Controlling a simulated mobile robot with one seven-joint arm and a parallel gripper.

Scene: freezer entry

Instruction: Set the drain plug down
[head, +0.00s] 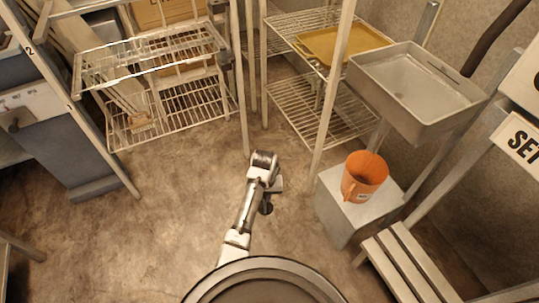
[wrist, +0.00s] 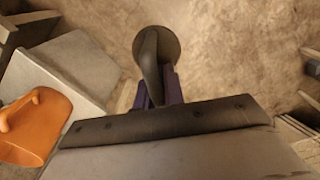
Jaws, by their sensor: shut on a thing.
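The drain plug (wrist: 168,44) is a dark brown-grey round disc with a curved upright handle, in the upper middle of the wrist view. My gripper (wrist: 158,88) is shut on the handle, its dark fingers on either side. The disc hangs beyond the fingertips with the mottled floor behind it. In the head view my gripper (head: 267,196) is at the middle, over open floor, and a small dark part of the plug (head: 266,208) shows below it. Most of the plug is hidden there by my arm.
An orange jug (head: 363,176) stands on a grey box (head: 345,212) to the right, beside a slatted bench (head: 408,262). A metal sink (head: 415,88) and a wire rack with a yellow tray (head: 335,45) are behind. Wire shelves (head: 175,110) stand back left. The floor (head: 150,230) at left is clear.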

